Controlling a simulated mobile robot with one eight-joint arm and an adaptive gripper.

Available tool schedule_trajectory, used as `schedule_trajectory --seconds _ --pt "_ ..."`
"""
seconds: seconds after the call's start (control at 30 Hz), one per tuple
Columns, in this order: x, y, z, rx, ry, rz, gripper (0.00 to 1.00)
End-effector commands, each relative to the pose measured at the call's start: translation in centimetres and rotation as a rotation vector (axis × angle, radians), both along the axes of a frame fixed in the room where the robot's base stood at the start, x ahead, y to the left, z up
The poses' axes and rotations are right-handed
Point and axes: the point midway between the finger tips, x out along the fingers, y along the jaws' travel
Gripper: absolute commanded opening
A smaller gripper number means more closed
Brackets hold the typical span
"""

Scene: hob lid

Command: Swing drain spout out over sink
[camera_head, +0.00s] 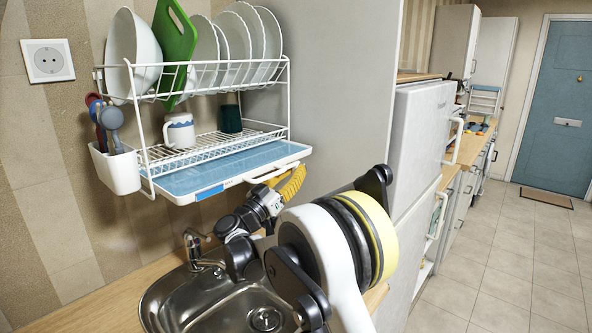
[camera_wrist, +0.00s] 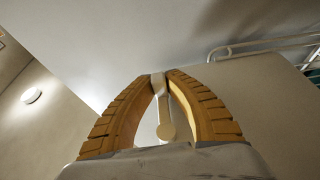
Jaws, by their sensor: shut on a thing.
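The white drain spout (camera_head: 270,173) sits under the front edge of the rack's drip tray (camera_head: 205,194), near its right end. In the head view it is a narrow white bar, partly hidden by my gripper. In the wrist view the spout (camera_wrist: 163,108) is a slim white bar with a round end, between my yellow fingers. My gripper (camera_wrist: 166,76) is shut on it at the fingertips. In the head view my gripper (camera_head: 293,182) is just below the tray's front right edge. The steel sink (camera_head: 180,292) is below, partly hidden by my arm.
A white wire rack (camera_head: 215,92) above holds plates, a bowl, a green board (camera_head: 176,45) and a mug (camera_head: 180,131). A utensil cup (camera_head: 115,169) hangs at its left. A tap (camera_head: 200,250) stands behind the sink. A tall grey panel (camera_head: 345,95) closes the right side.

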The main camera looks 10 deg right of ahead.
Motion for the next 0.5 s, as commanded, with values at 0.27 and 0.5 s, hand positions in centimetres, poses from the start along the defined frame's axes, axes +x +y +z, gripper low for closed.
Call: schedule_trajectory --seconds 0.27,0.5 --pt "-0.3 -0.2 0.1 0.000 0.000 -0.076 0.00" --pt "-1.1 -0.7 0.1 0.001 -0.001 -0.248 0.00"
